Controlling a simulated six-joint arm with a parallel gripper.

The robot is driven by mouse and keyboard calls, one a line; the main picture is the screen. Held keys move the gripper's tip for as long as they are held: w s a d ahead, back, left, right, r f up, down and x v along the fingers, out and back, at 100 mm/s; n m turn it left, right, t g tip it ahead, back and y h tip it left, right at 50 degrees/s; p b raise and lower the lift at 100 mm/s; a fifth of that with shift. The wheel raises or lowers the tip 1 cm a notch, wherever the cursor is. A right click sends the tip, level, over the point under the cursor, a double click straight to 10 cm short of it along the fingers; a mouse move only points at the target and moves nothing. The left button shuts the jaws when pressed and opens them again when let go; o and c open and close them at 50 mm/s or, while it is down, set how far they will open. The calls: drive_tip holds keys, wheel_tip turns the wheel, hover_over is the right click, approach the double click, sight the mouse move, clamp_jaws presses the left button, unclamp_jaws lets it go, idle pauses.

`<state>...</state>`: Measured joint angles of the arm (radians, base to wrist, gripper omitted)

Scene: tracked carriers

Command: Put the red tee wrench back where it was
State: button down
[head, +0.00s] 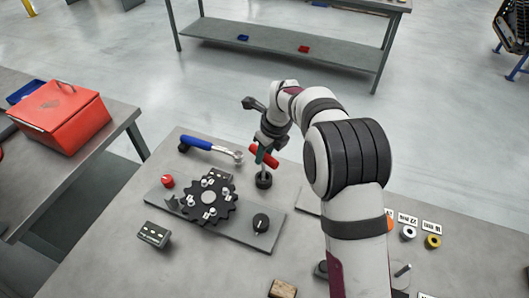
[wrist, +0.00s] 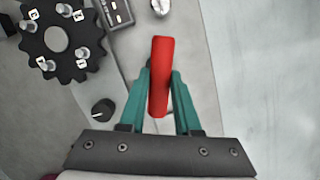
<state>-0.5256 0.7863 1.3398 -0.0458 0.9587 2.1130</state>
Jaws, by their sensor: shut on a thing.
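The red tee wrench (head: 270,160) has a red crossbar handle and a grey stem pointing down. In the wrist view, the red handle (wrist: 158,60) lies between the teal fingers of my gripper (wrist: 161,78). The stem's lower end meets a black round piece (head: 264,181) on or just above the bench. I cannot tell whether that piece is a holder or part of the wrench, or whether they touch. The stem is hidden in the wrist view.
A black toothed disc (head: 209,198) with several labelled pegs sits on a grey plate, with a black knob (head: 261,222) and a red knob (head: 168,181). A blue-handled ratchet (head: 197,143) lies behind. A small dark box (head: 154,234) is at front left. Labelled coloured rings (head: 433,241) lie right.

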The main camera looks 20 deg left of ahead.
drive_tip(key=c, duration=0.6)
unclamp_jaws()
drive_tip(key=shift+f, duration=0.1)
drive_tip(key=v, duration=1.2)
drive_tip(key=s+d+r+n, duration=0.4)
drive_tip(key=s+d, duration=0.2)
drive_tip(key=d, duration=0.4)
drive_tip(key=s+d+f+n, duration=0.1)
drive_tip(key=s+d+n, duration=0.3)
drive_tip(key=s, duration=0.4)
drive_tip(key=s+d+f+n+g, duration=0.1)
drive_tip(key=s+d+n, duration=0.3)
drive_tip(key=s, duration=0.4)
drive_tip(key=s+d+f+n+h, duration=0.1)
drive_tip(key=s+d+f+n, duration=0.1)
drive_tip(key=s+d+n, duration=0.3)
drive_tip(key=shift+s+d+f, duration=0.1)
drive_tip(key=shift+s+f, duration=0.05)
drive_tip(key=shift+s, duration=0.65)
drive_tip(key=shift+s+d+f, duration=0.1)
drive_tip(key=shift+s+f, duration=0.1)
drive_tip(key=shift+s, duration=0.65)
